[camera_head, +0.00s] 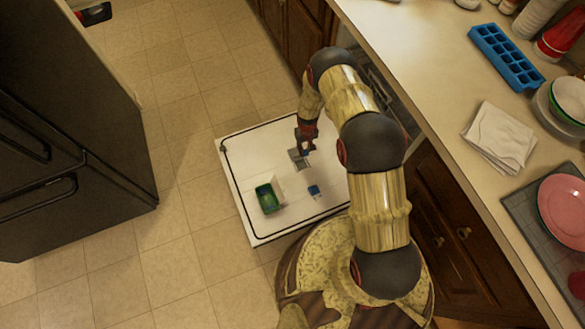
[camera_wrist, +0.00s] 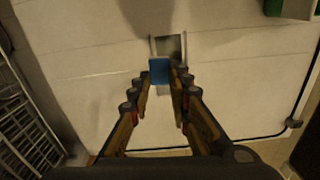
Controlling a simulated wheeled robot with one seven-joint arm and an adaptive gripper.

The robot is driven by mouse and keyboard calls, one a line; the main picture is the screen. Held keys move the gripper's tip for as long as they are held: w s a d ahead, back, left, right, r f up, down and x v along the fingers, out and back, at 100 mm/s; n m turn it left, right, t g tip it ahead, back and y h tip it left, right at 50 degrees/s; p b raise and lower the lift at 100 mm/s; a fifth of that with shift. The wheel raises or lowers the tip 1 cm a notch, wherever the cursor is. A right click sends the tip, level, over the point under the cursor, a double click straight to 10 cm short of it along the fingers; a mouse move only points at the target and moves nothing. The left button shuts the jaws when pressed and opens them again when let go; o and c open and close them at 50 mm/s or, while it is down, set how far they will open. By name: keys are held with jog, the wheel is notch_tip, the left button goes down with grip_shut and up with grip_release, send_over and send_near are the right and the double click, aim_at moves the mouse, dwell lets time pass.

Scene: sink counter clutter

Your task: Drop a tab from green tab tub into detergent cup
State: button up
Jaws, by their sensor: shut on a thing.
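My gripper (camera_head: 304,146) is shut on a blue tab (camera_wrist: 159,70), which sits between the fingertips (camera_wrist: 160,78) in the wrist view. The detergent cup (camera_head: 296,155) is a grey recess in the white open door, right by the fingertips in the head view. In the wrist view the cup (camera_wrist: 170,43) shows just beyond the tab, partly covered by it. I cannot tell the tab's height above the cup. The green tab tub (camera_head: 268,200) stands on the door, left of and nearer than the cup; its corner shows in the wrist view (camera_wrist: 272,7).
A small blue-and-white thing (camera_head: 314,191) lies on the door (camera_head: 240,160), right of the tub. A dishwasher rack (camera_wrist: 22,110) is at the wrist view's left. The counter (camera_head: 410,50) is at right, the black fridge (camera_head: 60,130) at left. Open floor lies between fridge and door.

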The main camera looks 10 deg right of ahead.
notch_tip(320, 180, down, 5)
jog(key=shift+f+b, duration=0.1)
jog(key=shift+b, duration=1.15)
jog(key=o, duration=0.9)
notch_tip(320, 180, up, 12)
jog(key=shift+r, duration=0.1)
